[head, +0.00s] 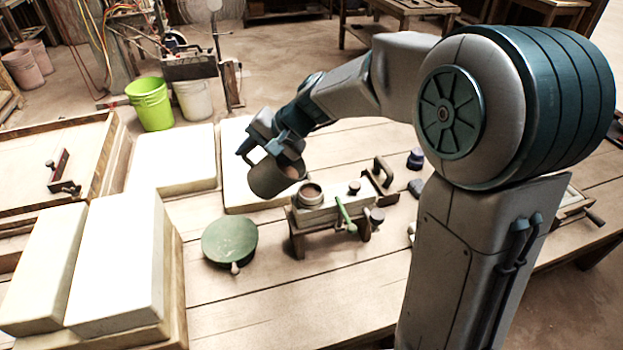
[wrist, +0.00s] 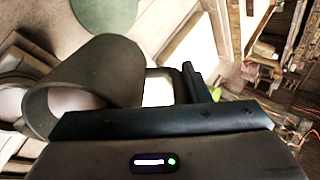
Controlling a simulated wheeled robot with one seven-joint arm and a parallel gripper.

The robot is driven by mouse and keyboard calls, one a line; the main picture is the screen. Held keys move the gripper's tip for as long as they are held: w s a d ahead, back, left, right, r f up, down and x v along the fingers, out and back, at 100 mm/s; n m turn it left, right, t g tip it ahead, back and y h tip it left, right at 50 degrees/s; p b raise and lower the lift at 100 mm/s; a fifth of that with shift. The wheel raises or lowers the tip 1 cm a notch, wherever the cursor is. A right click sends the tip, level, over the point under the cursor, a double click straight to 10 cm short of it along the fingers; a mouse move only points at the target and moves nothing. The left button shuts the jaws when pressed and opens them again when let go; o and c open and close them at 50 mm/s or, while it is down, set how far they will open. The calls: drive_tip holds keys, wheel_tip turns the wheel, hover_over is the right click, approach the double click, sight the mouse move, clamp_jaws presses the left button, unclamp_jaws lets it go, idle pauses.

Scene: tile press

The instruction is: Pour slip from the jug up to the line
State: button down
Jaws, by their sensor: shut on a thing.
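My gripper (head: 258,143) is shut on the handle of a dark grey jug (head: 272,180). It holds the jug in the air, tilted, with the mouth toward the right. Brownish slip shows near the jug's mouth in the head view. The jug also fills the left of the wrist view (wrist: 110,75), beside my gripper (wrist: 200,95). A small round pot (head: 309,192) with brown contents stands on a pale block, just below and right of the jug's mouth. I see no clear stream between them. The line is too small to make out.
A round green disc (head: 230,240) lies on the table (head: 300,305) left of the block. A green-handled tool (head: 345,214) leans on the block's front. White slabs (head: 120,260) stand at the left. The front middle of the table is clear.

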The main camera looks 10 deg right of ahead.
drive_tip(key=h+p, duration=0.1)
drive_tip(key=p, duration=0.2)
drive_tip(key=shift+a+f, duration=0.15)
drive_tip(key=shift+a, duration=0.05)
drive_tip(key=f+h+p, duration=0.1)
drive_tip(key=p, duration=0.2)
drive_tip(key=shift+a+f+g, duration=0.1)
drive_tip(key=shift+g, duration=0.3)
drive_tip(key=shift+w+f+h+p, duration=0.15)
drive_tip(key=shift+f+h+p, duration=0.25)
drive_tip(key=shift+f+p, duration=0.3)
